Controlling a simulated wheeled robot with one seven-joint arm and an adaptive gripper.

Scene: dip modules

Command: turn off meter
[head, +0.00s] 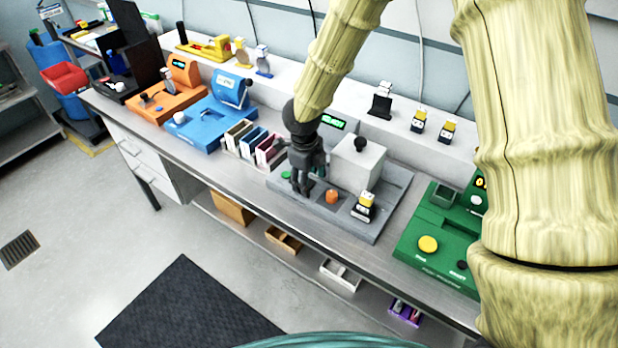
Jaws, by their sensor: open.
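My gripper (302,188) is open and points down over the left part of a grey station (345,222) on the bench. The station has a small lit green display (333,122), partly beside my wrist, and a white box with a black knob (357,163). A green button (286,174) sits just left of my fingers, and an orange part (332,197) to their right. I cannot tell whether the fingertips touch the station, and they hide part of its surface. No label shows clearly which device is the meter.
A yellow-and-black module (364,206) stands on the station's right side. A rack of coloured slots (254,144), a blue device (212,118) and an orange device (168,98) are to the left. A green device (440,236) is to the right. Small modules stand on the back shelf.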

